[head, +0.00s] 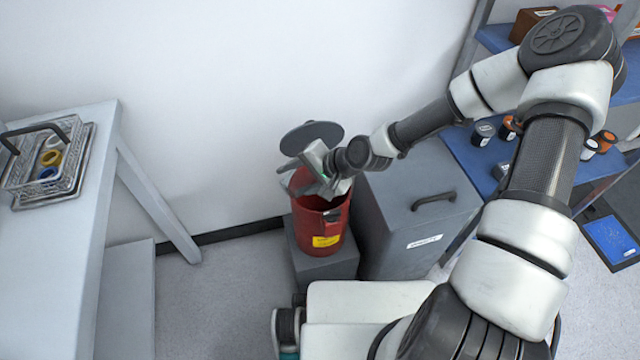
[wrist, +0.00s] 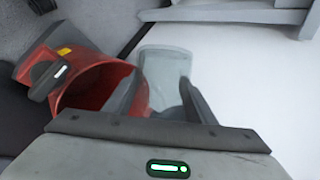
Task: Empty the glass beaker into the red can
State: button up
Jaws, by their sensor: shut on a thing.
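The red can (head: 324,232) stands upright on a grey block, its dark round lid (head: 312,136) raised above and behind its mouth. My gripper (head: 304,178) is over the can's mouth. In the wrist view my gripper (wrist: 160,98) is shut on the clear glass beaker (wrist: 167,66), with a dark finger on either side of it. There the open red can (wrist: 92,87) lies to the left of the beaker and is partly behind the left finger. In the head view the beaker is hard to make out against the gripper. I cannot see what the beaker holds.
A grey cabinet (head: 418,215) with a dark handle stands right of the can. A white table (head: 75,200) with a wire basket (head: 58,152) is at left. Blue shelves (head: 465,150) with small jars stand at right. The wall is close behind the can.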

jog(key=shift+s+a+f+n+t+h+b, duration=0.3)
jog(key=shift+s+a+f+b, duration=0.15)
jog(key=shift+b, duration=0.2)
jog(key=shift+w+r+n+t+h+b, duration=0.15)
jog(key=shift+r+n+t+h+b, duration=0.15)
jog(key=shift+r+t+h+b, duration=0.25)
jog(key=shift+f+t+h+b, duration=0.3)
jog(key=shift+f+b, duration=0.2)
jog(key=shift+b, duration=0.5)
jog(key=shift+d+r+n+h, duration=0.1)
jog(key=shift+r+n+h, duration=0.05)
jog(key=shift+n+h, duration=0.15)
jog(key=shift+t, duration=0.25)
jog(key=shift+s+a+f+n+t+h, duration=0.45)
jog(key=shift+n+t+h, duration=0.35)
jog(key=shift+t, duration=0.4)
jog(key=shift+s+a+f+n+t+h, duration=0.25)
jog(key=shift+a+f+n+t+h, duration=0.25)
jog(key=shift+t+h, duration=0.55)
jog(key=shift+s+a+f+n+t+h, duration=0.35)
jog(key=shift+f+n+t+h, duration=0.4)
jog(key=shift+t, duration=0.6)
jog(key=shift+r, duration=0.2)
